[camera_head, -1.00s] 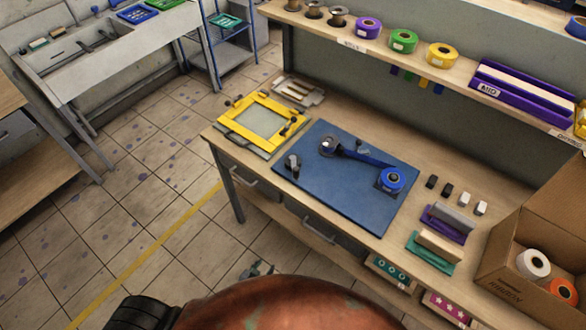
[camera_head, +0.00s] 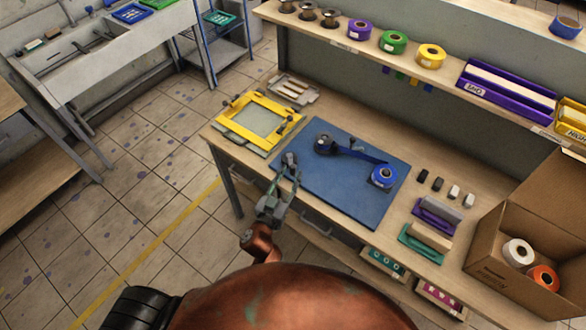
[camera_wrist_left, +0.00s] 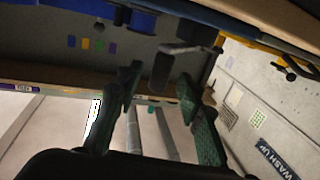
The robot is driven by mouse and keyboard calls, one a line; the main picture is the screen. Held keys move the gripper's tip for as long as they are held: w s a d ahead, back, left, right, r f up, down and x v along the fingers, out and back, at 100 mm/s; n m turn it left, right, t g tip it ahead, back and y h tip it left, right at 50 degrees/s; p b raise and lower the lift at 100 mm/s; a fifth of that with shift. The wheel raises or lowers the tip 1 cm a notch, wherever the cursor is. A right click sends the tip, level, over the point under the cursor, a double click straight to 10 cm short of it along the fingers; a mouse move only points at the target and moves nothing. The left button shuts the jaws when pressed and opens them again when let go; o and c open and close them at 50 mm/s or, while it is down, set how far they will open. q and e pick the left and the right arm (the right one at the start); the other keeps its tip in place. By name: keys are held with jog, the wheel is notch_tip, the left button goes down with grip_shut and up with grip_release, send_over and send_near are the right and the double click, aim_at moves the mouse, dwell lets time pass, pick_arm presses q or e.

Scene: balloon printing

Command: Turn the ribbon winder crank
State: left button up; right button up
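The ribbon winder lies on a blue mat (camera_head: 345,205) on the workbench. Its dark reel (camera_head: 324,145) has a blue ribbon running to a blue ribbon roll (camera_head: 384,177). The winder's dark crank (camera_head: 290,159) is at the mat's left front edge. My left gripper (camera_head: 287,178) is at the bench's front edge, just in front of the crank. In the left wrist view my left gripper (camera_wrist_left: 159,80) has its fingers apart, and the crank's dark grip (camera_wrist_left: 162,70) shows ahead, between the fingertips. Whether they touch cannot be told. My right gripper is not in view.
A yellow screen frame (camera_head: 257,119) lies left of the mat. Dark and pale blocks and purple and green holders (camera_head: 425,243) stand right of it, beside a cardboard box (camera_head: 510,280) with ribbon rolls. A shelf (camera_head: 330,40) with spools runs behind.

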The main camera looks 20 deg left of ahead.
aim_at(291, 161)
pick_arm(q)
jog(key=shift+w+d, duration=0.2)
jog(key=shift+w, duration=1.2)
jog(key=shift+c, duration=0.3)
grip_shut()
